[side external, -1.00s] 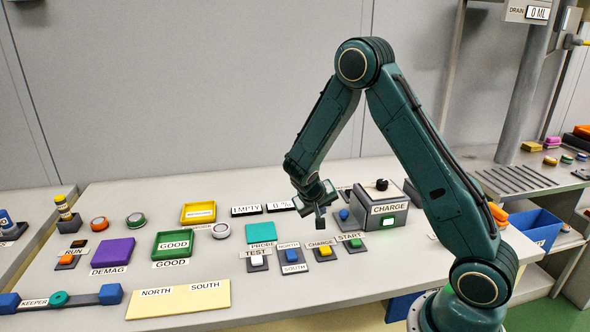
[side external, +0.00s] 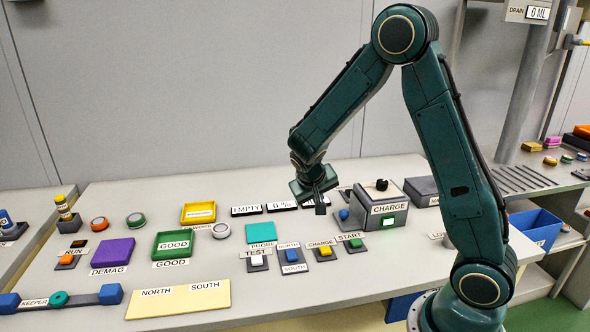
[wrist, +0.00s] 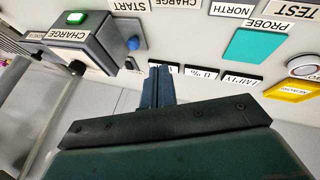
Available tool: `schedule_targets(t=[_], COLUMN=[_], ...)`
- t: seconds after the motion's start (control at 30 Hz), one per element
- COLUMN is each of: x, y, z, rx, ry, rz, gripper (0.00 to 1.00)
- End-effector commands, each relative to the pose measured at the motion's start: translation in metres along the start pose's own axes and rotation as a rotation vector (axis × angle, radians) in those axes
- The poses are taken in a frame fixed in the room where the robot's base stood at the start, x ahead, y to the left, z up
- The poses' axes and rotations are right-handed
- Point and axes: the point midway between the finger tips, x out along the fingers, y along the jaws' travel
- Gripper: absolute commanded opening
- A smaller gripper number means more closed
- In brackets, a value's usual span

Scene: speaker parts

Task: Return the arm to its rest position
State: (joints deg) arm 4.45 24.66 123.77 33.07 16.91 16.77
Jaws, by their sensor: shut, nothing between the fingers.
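My gripper (side external: 319,205) is shut and empty. It hangs above the bench, left of the grey CHARGE box (side external: 388,206) and behind the START and CHARGE buttons. In the wrist view my shut fingers (wrist: 157,88) point at the bench beside the display plates, with the CHARGE box (wrist: 82,42) to the left. My arm is bent, its elbow high above the bench.
A teal PROBE pad (side external: 260,232), a white TEST button (side external: 257,260), a yellow tray (side external: 198,221), a green GOOD tray (side external: 158,246) and a purple DEMAG block (side external: 113,253) stand to the left. The cream NORTH SOUTH plate (side external: 178,310) lies at the front. Air above the bench is clear.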

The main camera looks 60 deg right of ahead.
Motion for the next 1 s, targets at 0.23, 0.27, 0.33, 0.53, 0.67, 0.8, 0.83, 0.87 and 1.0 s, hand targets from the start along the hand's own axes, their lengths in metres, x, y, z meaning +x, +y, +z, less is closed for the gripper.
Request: schedule_targets(t=[0.23, 0.27, 0.33, 0.53, 0.67, 0.8, 0.83, 0.87, 1.0], x=[-0.056, -0.062, -0.076, -0.117, -0.141, -0.166, -0.171, -0.176, -0.198], y=[0.006, 0.007, 0.009, 0.016, 0.021, 0.027, 0.029, 0.030, 0.037], z=[0.007, 0.009, 0.013, 0.027, 0.039, 0.054, 0.058, 0.061, 0.080], rx=[-0.020, -0.025, -0.035, -0.074, -0.107, -0.147, -0.156, -0.164, -0.212], ry=[-0.001, -0.001, -0.001, 0.006, 0.013, 0.026, 0.028, 0.032, 0.050], rz=[-0.115, -0.128, -0.160, -0.251, -0.308, -0.367, -0.379, -0.391, -0.447], gripper=[0.00, 0.00, 0.00, 0.00, 0.00, 0.00, 0.00, 0.00, 0.00])
